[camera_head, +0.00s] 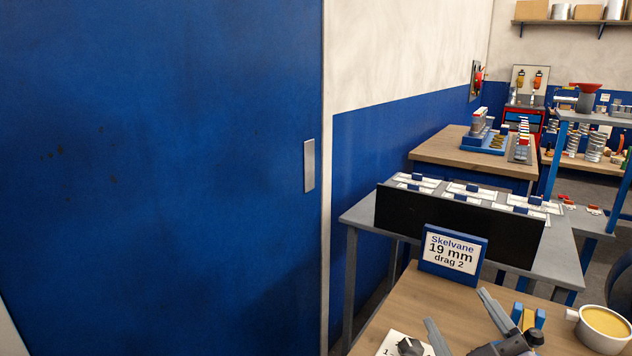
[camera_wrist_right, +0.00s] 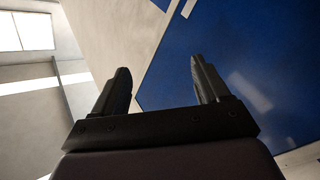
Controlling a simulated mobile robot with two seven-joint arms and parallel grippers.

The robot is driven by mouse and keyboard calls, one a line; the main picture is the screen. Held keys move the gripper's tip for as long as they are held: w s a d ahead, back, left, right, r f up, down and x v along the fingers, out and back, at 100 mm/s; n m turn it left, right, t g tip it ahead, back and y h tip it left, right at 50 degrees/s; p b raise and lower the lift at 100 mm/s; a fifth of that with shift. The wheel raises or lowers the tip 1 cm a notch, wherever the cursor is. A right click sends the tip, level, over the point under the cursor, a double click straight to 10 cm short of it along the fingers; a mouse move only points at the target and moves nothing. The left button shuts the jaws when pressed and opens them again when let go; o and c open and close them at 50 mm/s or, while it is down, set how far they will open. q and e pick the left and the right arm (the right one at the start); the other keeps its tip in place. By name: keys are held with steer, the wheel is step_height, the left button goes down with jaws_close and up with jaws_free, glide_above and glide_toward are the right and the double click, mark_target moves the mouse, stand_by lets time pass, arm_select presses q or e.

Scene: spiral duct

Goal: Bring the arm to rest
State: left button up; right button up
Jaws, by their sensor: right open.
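My right gripper (camera_head: 456,308) is at the bottom of the head view, over the near wooden table (camera_head: 400,310). Its two grey fingers are spread apart with nothing between them. In the right wrist view the gripper (camera_wrist_right: 159,66) shows both dark fingers wide apart and empty, with wall surfaces behind them. My left gripper is in neither view.
A blue-framed sign (camera_head: 453,252), a cup of yellowish content (camera_head: 604,326) and a blue-and-yellow item (camera_head: 528,318) are close to the right gripper. A grey table with a black panel (camera_head: 450,225) stands behind. A large blue door (camera_head: 160,170) fills the left.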

steer(key=s+d+f+m+g+h, duration=0.1)
steer(key=s+d+f+m+g, duration=0.2)
steer(key=f, duration=0.4)
steer(key=s+d+f+m+g+h, duration=0.1)
steer(key=s+f+g, duration=0.35)
steer(key=f, duration=0.35)
steer(key=s+f+m+g, duration=0.2)
steer(key=s+f+g, duration=0.7)
steer(key=s, duration=0.5)
steer(key=w+a+f+t+y+b, duration=0.1)
steer(key=w+f+t+b, duration=0.1)
steer(key=f, duration=0.4)
steer(key=w+a+f+t+y+b, duration=0.1)
steer(key=w+a+f+t, duration=0.1)
steer(key=w+f+t, duration=0.2)
steer(key=shift+w+f+n+t+y+b, duration=0.35)
steer(key=shift+f+t, duration=0.5)
steer(key=shift+f, duration=0.8)
